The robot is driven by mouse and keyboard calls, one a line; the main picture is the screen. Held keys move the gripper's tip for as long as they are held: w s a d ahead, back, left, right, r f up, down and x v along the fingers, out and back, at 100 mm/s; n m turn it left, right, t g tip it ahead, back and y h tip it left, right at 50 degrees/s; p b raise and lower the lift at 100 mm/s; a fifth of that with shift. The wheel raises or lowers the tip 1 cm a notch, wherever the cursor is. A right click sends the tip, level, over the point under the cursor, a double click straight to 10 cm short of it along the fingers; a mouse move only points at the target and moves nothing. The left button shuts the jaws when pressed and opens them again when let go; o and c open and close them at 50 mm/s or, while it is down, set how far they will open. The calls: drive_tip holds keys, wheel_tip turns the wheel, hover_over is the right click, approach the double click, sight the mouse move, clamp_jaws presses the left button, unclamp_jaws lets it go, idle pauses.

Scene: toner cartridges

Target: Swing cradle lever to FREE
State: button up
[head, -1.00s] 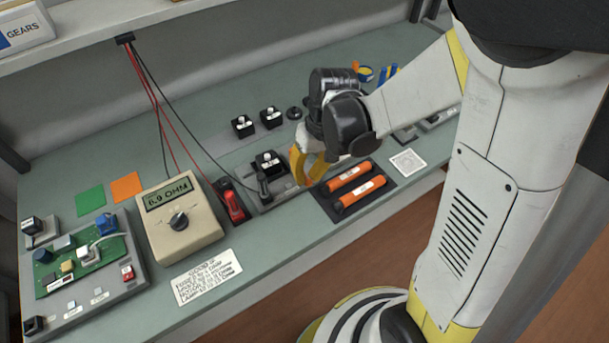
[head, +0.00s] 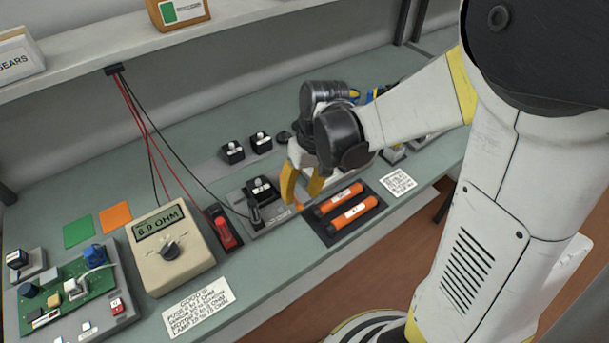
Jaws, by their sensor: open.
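The cradle (head: 276,220) is a grey plate on the bench with a black block (head: 263,189) seated on it. A dark upright lever (head: 254,210) stands at its front left, beside the block. Any FREE marking is too small to read. My gripper (head: 301,190) has yellow fingers, spread apart with nothing between them. It hangs just right of the black block, over the cradle's right side; I cannot tell its exact height or whether it touches. The lever is left of the fingers and apart from them.
Two orange cartridges (head: 345,204) lie in a dark tray right of the cradle. A red switch (head: 223,228) and a multimeter (head: 171,246) reading 6.9 OHM stand to the left. Black blocks (head: 232,151) sit behind. Red and black leads (head: 150,150) hang from the shelf.

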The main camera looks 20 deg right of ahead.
wheel_tip(320, 180, up, 9)
drive_tip(key=d, duration=0.2)
drive_tip(key=shift+r, duration=0.1)
drive_tip(key=s+d+r+m+t+h, duration=0.1)
drive_tip(key=s+d+r+t+h, duration=0.1)
drive_tip(key=s+r+t, duration=0.2)
drive_tip(key=shift+s+t, duration=1.7)
drive_tip(key=shift+s, duration=0.2)
